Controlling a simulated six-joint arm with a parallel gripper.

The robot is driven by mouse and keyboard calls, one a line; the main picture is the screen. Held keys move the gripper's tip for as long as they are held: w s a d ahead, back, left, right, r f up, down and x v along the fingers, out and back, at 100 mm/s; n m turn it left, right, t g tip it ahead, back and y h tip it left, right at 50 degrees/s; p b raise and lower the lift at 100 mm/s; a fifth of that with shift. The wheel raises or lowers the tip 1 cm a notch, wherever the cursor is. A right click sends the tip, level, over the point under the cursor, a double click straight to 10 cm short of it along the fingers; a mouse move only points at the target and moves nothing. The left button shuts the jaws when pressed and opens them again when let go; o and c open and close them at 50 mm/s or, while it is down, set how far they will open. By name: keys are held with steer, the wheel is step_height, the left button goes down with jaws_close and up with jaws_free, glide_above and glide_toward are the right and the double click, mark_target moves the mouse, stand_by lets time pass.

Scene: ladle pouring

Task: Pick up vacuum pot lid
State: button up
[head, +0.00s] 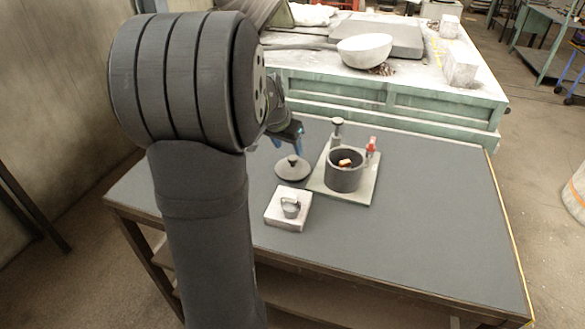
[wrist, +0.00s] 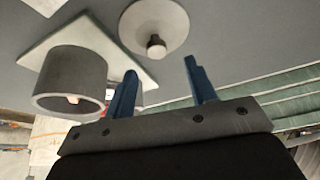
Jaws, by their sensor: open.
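The vacuum pot lid (head: 284,170) is a grey disc with an upright knob (head: 291,159), lying flat on the table left of the pot. It also shows in the wrist view (wrist: 140,22), with its brown-tipped knob (wrist: 156,46) lying between the lines of my fingers. My gripper (wrist: 160,65) is open and empty, its blue fingers apart and not visibly touching the lid or knob. In the head view my gripper (head: 288,145) is just behind and above the lid, partly hidden by my arm. The dark round pot (head: 345,181) stands open, with something orange inside.
A pale block (head: 280,222) with a small grey piece sits in front of the lid. The table's right side (head: 440,230) is clear.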

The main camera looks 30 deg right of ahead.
mark_target(292, 157)
steer(key=x, duration=0.5)
steer(key=shift+s+f, duration=0.15)
steer(key=shift+c, duration=0.2)
jaws_close()
